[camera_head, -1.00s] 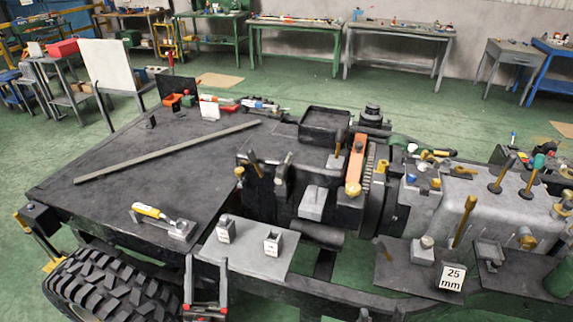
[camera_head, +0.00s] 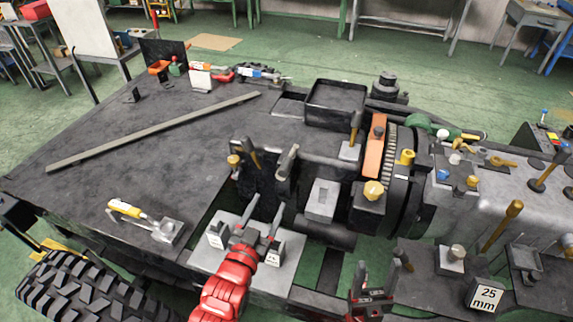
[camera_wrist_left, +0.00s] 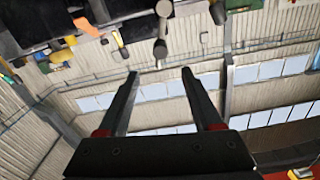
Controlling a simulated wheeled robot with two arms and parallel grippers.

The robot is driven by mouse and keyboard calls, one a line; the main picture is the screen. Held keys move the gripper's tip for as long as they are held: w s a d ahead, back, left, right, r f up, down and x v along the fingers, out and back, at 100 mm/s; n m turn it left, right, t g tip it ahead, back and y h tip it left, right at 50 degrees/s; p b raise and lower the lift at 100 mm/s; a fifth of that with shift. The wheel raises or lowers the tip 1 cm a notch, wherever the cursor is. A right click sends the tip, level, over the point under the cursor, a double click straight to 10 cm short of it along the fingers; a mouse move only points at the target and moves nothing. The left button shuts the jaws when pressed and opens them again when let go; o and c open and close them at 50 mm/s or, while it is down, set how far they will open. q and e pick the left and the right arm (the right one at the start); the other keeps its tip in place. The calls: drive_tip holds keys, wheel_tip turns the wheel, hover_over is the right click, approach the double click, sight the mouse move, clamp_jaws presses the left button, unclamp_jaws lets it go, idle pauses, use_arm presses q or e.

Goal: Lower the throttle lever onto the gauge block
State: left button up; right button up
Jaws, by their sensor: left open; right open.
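The gauge block (camera_head: 487,296), a white block marked "25 mm", stands at the lower right of the head view. Several levers stand near it, and I cannot tell for sure which is the throttle lever; a tall one with a yellow-brown handle (camera_head: 502,225) leans just above the block. My left gripper (camera_head: 266,207) is open above a pale plate, well left of the block. The left wrist view shows its two fingers (camera_wrist_left: 159,74) apart with nothing between them. My right gripper (camera_head: 376,264) is open and empty at the bottom centre, left of the block.
The pale plate (camera_head: 200,259) carries small labelled blocks, partly hidden by my left gripper. A yellow-handled tool (camera_head: 125,209) lies on the dark deck (camera_head: 90,185). An orange bar (camera_head: 375,145) and a yellow knob (camera_head: 373,190) stand between the left gripper and the right-hand levers.

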sight(287, 165)
use_arm(q)
drive_tip(key=p+x, duration=0.4)
drive_tip(key=x, duration=1)
drive_tip(key=shift+w, duration=0.1)
drive_tip(key=shift+w+d+f, duration=0.1)
drive_tip(key=shift+w+d, duration=0.15)
drive_tip(key=shift+w, duration=0.3)
drive_tip(key=shift+c, duration=0.2)
clamp_jaws()
